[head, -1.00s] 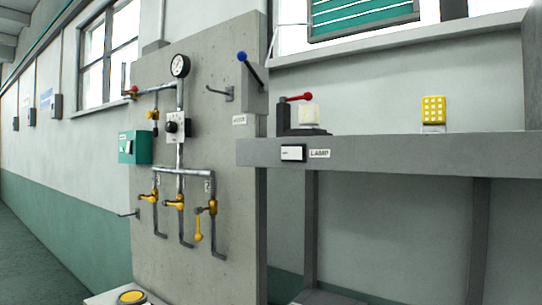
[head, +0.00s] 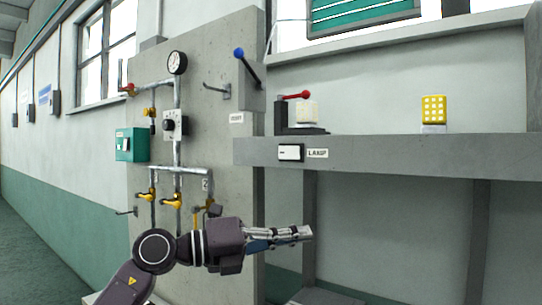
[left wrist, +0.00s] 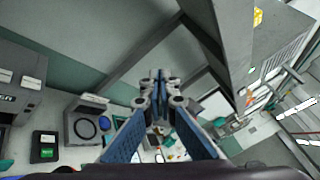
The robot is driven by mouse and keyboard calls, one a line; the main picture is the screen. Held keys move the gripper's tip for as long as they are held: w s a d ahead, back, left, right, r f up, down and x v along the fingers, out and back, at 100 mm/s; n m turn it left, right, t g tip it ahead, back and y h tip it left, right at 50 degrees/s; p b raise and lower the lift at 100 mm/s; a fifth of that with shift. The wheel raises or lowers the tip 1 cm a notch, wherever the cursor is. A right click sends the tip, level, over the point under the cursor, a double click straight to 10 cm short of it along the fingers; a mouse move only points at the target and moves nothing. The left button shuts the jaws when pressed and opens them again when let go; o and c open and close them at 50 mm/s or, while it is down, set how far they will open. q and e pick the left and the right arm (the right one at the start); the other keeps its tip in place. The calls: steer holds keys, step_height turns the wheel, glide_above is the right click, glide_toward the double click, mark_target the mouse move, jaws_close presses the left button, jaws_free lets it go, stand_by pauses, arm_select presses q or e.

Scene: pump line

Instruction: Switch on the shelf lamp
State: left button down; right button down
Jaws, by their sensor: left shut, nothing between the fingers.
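The lamp switch (head: 291,152) is a white rocker in a dark frame on the front edge of the grey shelf (head: 420,157). A label reading LAMP (head: 317,153) is right beside it. My left gripper (head: 308,233) is shut and empty, pointing right, below the shelf edge and apart from the switch. In the left wrist view its closed fingers (left wrist: 160,80) point away from the camera. The lamp itself cannot be clearly told among the things on the shelf. My right gripper is not in view.
On the shelf stand a red-handled device (head: 296,115) and a yellow gridded block (head: 433,109). Left of it, a concrete panel (head: 225,125) carries pipes, yellow valves, a gauge (head: 177,62) and a blue-knobbed lever (head: 247,66). Below the shelf is open space between posts.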

mark_target(289, 153)
arm_select(q)
steer(key=s+a+r+m+t+y, duration=0.1)
steer(key=s+a+r+t+y, duration=0.1)
steer(key=a+r+y, duration=0.3)
steer(key=s+a+r+m+t+y, duration=0.1)
steer(key=s+a+r+t+y, duration=0.2)
steer(key=r, duration=1)
steer(key=a+t+y, duration=0.2)
steer(key=a, duration=0.1)
steer(key=shift+a+y+p, duration=0.2)
steer(key=shift+y+p, duration=0.1)
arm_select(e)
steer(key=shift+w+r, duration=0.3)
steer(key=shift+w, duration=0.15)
arm_select(q)
steer(key=shift+w, duration=0.1)
